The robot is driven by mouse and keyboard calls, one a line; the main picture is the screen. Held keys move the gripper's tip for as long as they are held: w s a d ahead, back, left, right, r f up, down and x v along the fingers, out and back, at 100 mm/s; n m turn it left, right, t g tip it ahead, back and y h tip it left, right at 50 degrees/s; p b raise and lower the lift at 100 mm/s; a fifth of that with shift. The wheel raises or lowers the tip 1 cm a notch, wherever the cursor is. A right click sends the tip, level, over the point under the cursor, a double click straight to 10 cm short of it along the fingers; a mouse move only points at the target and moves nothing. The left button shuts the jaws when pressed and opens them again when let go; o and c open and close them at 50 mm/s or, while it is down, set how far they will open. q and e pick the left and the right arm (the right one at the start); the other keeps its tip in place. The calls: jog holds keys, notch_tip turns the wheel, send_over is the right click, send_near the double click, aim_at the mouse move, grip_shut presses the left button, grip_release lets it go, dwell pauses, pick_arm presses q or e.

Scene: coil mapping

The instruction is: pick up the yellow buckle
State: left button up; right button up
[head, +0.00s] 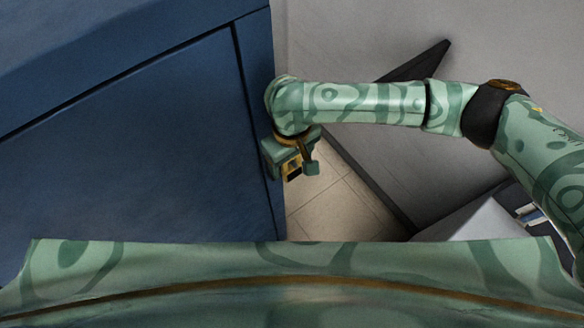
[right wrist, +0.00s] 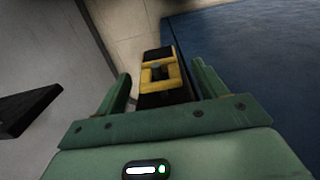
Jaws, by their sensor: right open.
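The yellow buckle (right wrist: 174,71), with black parts, shows in the middle of the right wrist view. It also shows in the head view (head: 291,162), small and partly hidden by the gripper. My right gripper (right wrist: 163,72) is open, with one green finger on each side of the buckle. A gap shows between the buckle and each finger in the wrist view. In the head view the right gripper (head: 293,168) hangs beside the edge of the blue surface. What the buckle rests on is hidden. My left gripper is not in view.
A large dark blue surface (head: 130,130) fills the left of the head view, close to my right gripper. Tan tiled floor (head: 335,205) shows below it. A dark angular object (head: 418,65) stands behind my right arm. A pale grey wall (head: 350,40) lies behind.

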jog(key=shift+w+f, duration=0.1)
jog(key=shift+f, duration=0.8)
jog(key=c, duration=1.1)
jog(key=shift+o, duration=0.2)
jog(key=shift+r, duration=0.1)
